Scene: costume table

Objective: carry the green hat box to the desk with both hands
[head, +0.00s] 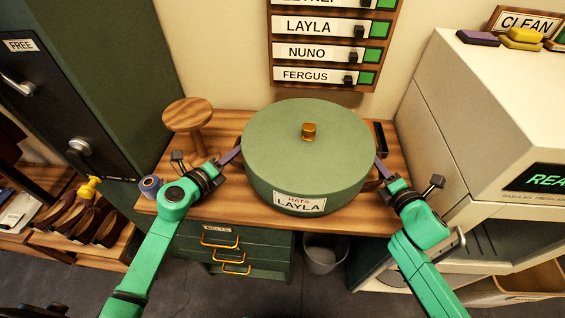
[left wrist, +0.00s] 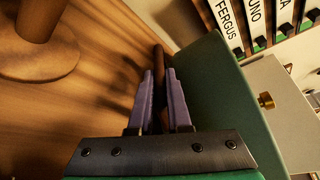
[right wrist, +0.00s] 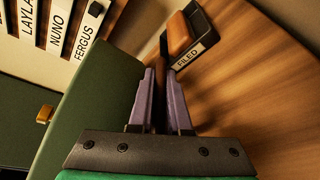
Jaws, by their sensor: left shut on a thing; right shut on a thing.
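The green hat box (head: 290,150) is round, with a gold knob on its lid and a front label reading "HATS LAYLA". It is upright at the wooden desk (head: 220,135); I cannot tell whether its base touches the top. My left gripper (head: 235,153) is shut on a dark handle at the box's left side, seen between the purple fingers in the left wrist view (left wrist: 162,95). My right gripper (head: 381,168) is shut on the handle at the right side, seen in the right wrist view (right wrist: 160,95). The box hides the middle of the desk.
A wooden hat stand (head: 188,116) stands at the desk's back left and a blue spool (head: 150,186) at its left edge. A "FILED" stamp or block (right wrist: 188,38) lies right of the box. A pale machine (head: 490,110) closes off the right; a dark green locker (head: 100,80) the left.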

